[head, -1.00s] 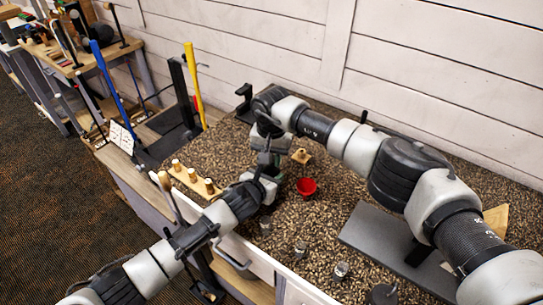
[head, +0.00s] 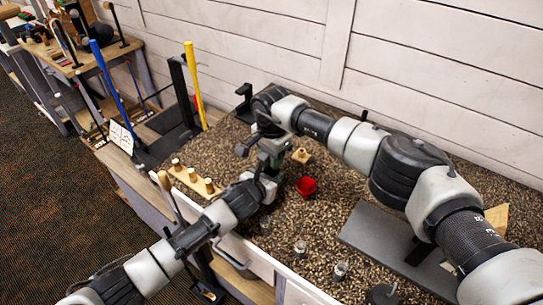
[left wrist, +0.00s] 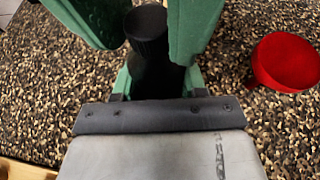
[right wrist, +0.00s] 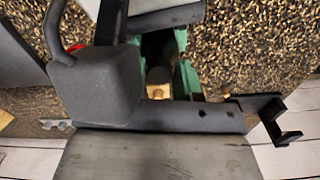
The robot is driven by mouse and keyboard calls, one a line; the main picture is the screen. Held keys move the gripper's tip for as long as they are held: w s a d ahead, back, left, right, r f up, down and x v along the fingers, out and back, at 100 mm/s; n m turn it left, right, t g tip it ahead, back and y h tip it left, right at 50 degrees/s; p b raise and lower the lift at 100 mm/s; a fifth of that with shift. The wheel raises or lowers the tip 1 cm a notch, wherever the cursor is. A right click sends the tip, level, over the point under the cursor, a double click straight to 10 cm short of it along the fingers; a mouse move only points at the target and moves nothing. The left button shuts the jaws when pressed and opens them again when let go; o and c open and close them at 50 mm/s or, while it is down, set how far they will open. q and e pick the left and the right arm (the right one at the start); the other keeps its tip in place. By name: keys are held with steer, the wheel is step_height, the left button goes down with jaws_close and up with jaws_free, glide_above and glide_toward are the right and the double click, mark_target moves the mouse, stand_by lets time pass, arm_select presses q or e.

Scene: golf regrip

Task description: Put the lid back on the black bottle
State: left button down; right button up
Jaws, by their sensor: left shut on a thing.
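In the left wrist view the black bottle (left wrist: 160,75) stands out from the palm of my left gripper (head: 270,178), which is shut on it. A ribbed black round top (left wrist: 146,20) shows at its far end; whether this is the lid or a bare neck is unclear. Large green finger parts lie on both sides of that top. My right gripper (head: 264,150) is directly above and against the left one in the head view. In its own view, a green finger (right wrist: 184,75) shows beside a dark shape and a small wooden piece (right wrist: 158,76).
A wooden rack with pegs (head: 197,180) is at the left; small glasses (head: 300,249) stand in front. A white wall (head: 255,45) bounds the back.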

steer(key=shift+o, duration=1.4)
steer(key=shift+r, duration=0.15)
steer(key=shift+r, duration=2.15)
steer(key=shift+c, duration=0.4)
steer(key=r+n, duration=0.1)
steer(key=n, duration=0.1)
steer(key=shift+r+n, duration=0.2)
steer(key=shift+n, duration=0.1)
step_height(320, 180, up, 2)
steer(key=n, duration=0.4)
